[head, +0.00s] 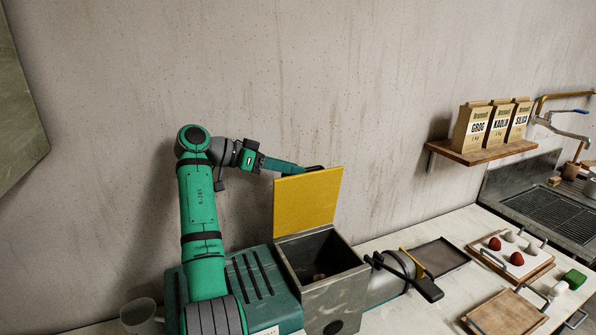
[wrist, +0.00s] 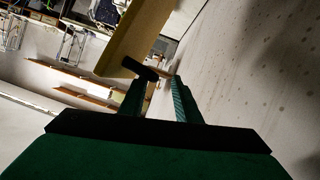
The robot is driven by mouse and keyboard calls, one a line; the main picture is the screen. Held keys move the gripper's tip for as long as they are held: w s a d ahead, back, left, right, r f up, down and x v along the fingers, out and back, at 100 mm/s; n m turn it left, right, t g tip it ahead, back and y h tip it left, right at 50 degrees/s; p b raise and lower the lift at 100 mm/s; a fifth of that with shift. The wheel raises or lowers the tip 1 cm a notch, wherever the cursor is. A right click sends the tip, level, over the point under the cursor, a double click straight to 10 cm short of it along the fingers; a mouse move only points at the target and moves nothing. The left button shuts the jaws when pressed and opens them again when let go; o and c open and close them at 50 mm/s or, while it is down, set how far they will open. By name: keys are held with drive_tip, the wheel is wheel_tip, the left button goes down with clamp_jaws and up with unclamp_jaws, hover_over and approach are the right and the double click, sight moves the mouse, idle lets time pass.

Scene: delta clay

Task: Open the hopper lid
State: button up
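The hopper (head: 338,299) is a grey, square metal box on the green machine, with its top uncovered. Its yellow lid (head: 307,203) stands nearly upright along the hopper's back edge. My gripper (head: 312,169) is at the lid's top edge, reaching in from the left. In the wrist view, the two green fingers (wrist: 158,82) are apart with a gap between them. A dark knob-like piece (wrist: 139,69) shows at the left fingertip, in front of the lid (wrist: 135,38); I cannot tell whether they touch.
A grey barrel with a black lever (head: 425,288) stands right of the hopper. A dark tray (head: 440,257) and a board with red and grey pieces (head: 512,257) lie on the counter. A shelf (head: 490,150) holds three bags. The wall is close behind the lid.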

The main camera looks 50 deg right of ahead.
drive_tip(key=v, duration=0.8)
drive_tip(key=shift+f, duration=0.15)
